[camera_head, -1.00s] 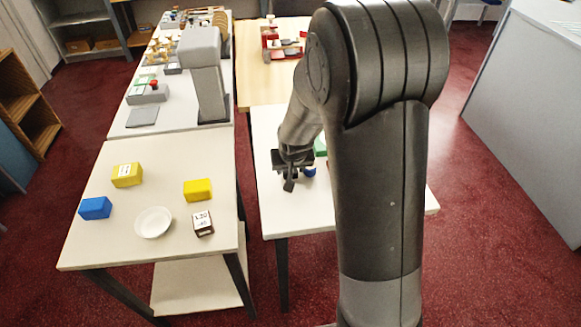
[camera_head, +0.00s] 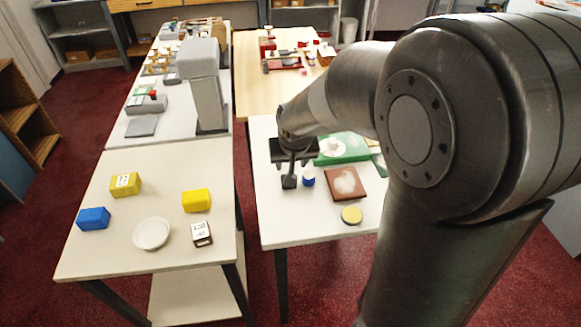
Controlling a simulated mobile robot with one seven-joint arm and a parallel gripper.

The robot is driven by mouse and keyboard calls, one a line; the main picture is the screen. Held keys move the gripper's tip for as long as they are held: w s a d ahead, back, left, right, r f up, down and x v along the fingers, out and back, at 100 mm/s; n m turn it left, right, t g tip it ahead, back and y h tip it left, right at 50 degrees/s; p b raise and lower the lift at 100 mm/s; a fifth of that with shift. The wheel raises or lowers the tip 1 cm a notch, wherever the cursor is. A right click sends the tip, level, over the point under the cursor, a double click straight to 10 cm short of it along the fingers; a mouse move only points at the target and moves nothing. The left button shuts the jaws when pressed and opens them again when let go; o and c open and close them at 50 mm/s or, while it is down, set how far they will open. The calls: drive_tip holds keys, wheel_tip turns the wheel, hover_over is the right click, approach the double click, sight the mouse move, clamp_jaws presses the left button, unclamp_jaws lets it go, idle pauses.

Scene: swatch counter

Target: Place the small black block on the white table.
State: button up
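My gripper (camera_head: 291,168) is over the left part of the white table (camera_head: 285,228) on the right, pointing down. A small black shape (camera_head: 289,182) shows right at its fingertips, low over or on the tabletop. It looks like the small black block, but it merges with the dark fingers. I cannot tell whether the fingers are shut on it or whether it touches the table. A small blue and white round item (camera_head: 308,178) stands just right of the fingertips.
The right table also holds a green board (camera_head: 343,148), a brown square (camera_head: 345,184) and a yellow disc (camera_head: 351,215). The right table's front left is clear.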

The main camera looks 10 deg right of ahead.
drive_tip(key=s+d+r, duration=0.1)
drive_tip(key=s+r, duration=0.3)
drive_tip(key=s, duration=0.3)
drive_tip(key=s+d+r, duration=0.2)
drive_tip(key=s+r, duration=0.2)
drive_tip(key=s, duration=0.3)
drive_tip(key=s+d+r+t, duration=0.1)
drive_tip(key=s+r, duration=0.3)
drive_tip(key=s, duration=0.4)
drive_tip(key=shift+d+r, duration=0.35)
drive_tip(key=shift+d, duration=0.15)
